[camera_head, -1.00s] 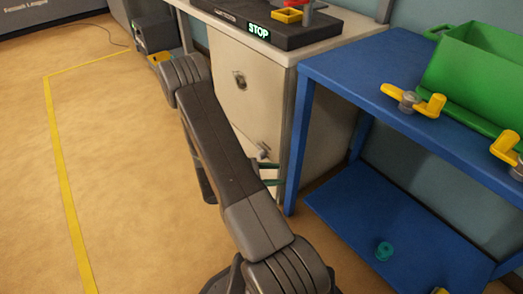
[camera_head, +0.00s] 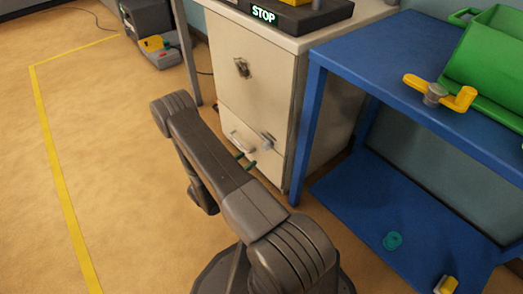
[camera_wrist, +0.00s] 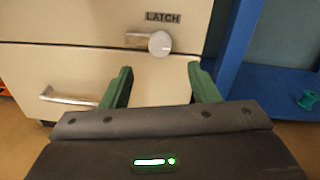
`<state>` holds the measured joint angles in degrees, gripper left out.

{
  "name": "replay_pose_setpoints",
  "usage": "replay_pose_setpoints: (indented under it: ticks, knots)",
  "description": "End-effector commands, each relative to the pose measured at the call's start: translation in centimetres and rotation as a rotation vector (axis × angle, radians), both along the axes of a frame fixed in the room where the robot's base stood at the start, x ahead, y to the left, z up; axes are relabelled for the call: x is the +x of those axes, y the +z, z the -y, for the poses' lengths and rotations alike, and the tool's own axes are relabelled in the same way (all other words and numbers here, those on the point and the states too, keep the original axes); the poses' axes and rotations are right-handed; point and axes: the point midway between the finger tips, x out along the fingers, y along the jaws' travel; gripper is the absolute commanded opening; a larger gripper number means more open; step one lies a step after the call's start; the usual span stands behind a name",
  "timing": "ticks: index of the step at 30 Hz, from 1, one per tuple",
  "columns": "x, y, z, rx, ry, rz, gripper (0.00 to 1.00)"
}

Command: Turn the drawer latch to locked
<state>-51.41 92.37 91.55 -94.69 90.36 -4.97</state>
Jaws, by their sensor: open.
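The latch (camera_wrist: 160,43) is a round silver knob with a short metal bar pointing left, nearly level. It sits on the cream cabinet front under a "LATCH" label (camera_wrist: 163,16), across the seam above the lower drawer (camera_wrist: 150,75). The latch also shows in the head view (camera_head: 268,141), right of the drawer handle. The silver drawer handle (camera_wrist: 68,97) is at lower left in the wrist view. My gripper (camera_wrist: 163,78) has its green fingers spread, with nothing between them. The latch lies ahead of the fingers, apart from them. In the head view, my arm partly hides my gripper (camera_head: 246,160).
A blue bench (camera_head: 400,65) stands close right of the cabinet, its leg (camera_head: 304,135) near my arm. Its top holds a green bin (camera_head: 490,60) and a yellow-handled clamp (camera_head: 438,94). The floor at left is clear.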

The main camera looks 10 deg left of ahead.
Motion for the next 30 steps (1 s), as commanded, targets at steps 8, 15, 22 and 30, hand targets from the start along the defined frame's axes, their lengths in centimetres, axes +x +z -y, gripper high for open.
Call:
replay_pose_setpoints:
  ticks: [8, 15, 22, 30]
  knots:
    - [3.9, -0.2, 2.8, 0.001, -0.006, 0.001, 0.55]
    - [6.5, -0.1, 4.5, 0.0, -0.003, 0.0, 0.55]
    - [7.4, 0.0, 5.1, 0.0, -0.001, -0.001, 0.55]
    - [7.5, 0.0, 5.1, 0.0, -0.001, -0.001, 0.53]
